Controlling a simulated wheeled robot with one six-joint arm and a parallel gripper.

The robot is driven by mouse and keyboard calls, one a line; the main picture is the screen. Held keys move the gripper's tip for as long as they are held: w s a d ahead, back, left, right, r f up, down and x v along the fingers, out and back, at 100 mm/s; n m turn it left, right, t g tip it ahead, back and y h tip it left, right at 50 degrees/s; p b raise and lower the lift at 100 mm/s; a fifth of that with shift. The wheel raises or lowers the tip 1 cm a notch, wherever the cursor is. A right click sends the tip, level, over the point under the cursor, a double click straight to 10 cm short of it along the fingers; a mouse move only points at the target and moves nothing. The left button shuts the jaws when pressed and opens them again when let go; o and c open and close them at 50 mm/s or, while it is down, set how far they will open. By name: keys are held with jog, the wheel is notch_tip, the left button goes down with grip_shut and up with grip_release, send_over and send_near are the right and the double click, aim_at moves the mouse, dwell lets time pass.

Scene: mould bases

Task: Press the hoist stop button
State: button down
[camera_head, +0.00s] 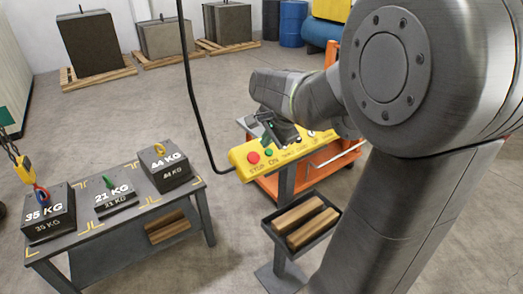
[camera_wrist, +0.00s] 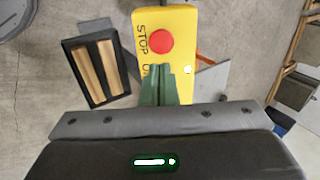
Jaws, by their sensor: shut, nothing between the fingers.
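The yellow hoist pendant (camera_head: 240,161) hangs on a black cable in the head view. Its red stop button (camera_head: 253,157) is at the left end, with a green ON button (camera_head: 269,152) beside it and further buttons to the right. In the wrist view the red stop button (camera_wrist: 159,41) sits next to the word STOP on the yellow pendant (camera_wrist: 183,15). My gripper (camera_wrist: 160,70) is shut and empty. Its fingertips appear just below the red button in that view, over the ON end, hiding the green button. The head view shows my gripper (camera_head: 268,126) above the pendant; contact cannot be told.
A table (camera_head: 130,222) at left carries 35, 21 and 44 KG weights. A yellow hook (camera_head: 23,168) hangs by the 35 KG weight. A black tray (camera_head: 333,211) with wood blocks stands below the pendant. An orange cart (camera_head: 262,182) is behind it.

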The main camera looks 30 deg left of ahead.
aim_at(256, 158)
jog(key=x, duration=0.8)
jog(key=shift+p, duration=0.4)
jog(key=shift+a+f, duration=0.1)
jog(key=shift+a+f+b, duration=0.2)
jog(key=shift+f+b, duration=0.3)
jog(key=shift+f, duration=0.35)
jog(key=shift+d+r+p, duration=0.1)
jog(key=shift+r+p, duration=0.2)
jog(key=v, duration=1.4)
jog(key=shift+p, duration=0.4)
